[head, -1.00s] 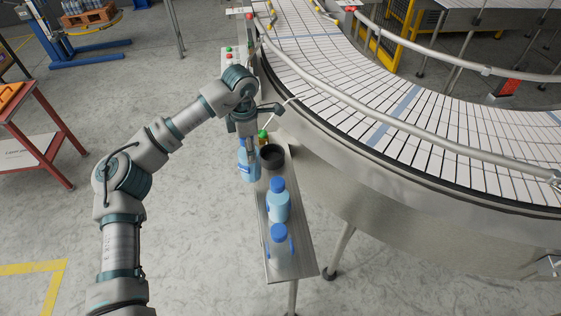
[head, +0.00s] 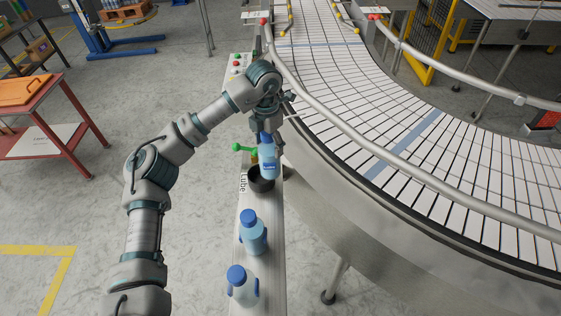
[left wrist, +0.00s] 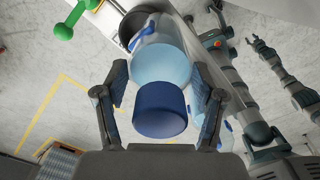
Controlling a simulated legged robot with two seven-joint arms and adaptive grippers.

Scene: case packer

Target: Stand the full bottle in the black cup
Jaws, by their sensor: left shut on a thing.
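My left gripper (head: 266,126) is shut on a blue-capped bottle (head: 268,160) with light-blue contents and a blue label. The bottle hangs nearly upright at the black cup (head: 258,186), its lower end overlapping the cup's right side. I cannot tell whether its base is inside the rim. In the left wrist view the gripper's fingers (left wrist: 162,105) flank the bottle's cap (left wrist: 160,110), and the cup (left wrist: 130,24) shows partly behind the bottle's far end. My right gripper (left wrist: 256,44) shows small in the left wrist view; its opening is unclear.
A light-blue bottle (head: 253,236) and a paler bottle (head: 242,288) stand on the narrow shelf (head: 270,265) nearer me. A green knobbed piece (head: 243,149) lies beyond the cup. The curved conveyor (head: 400,140) borders the shelf on the right.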

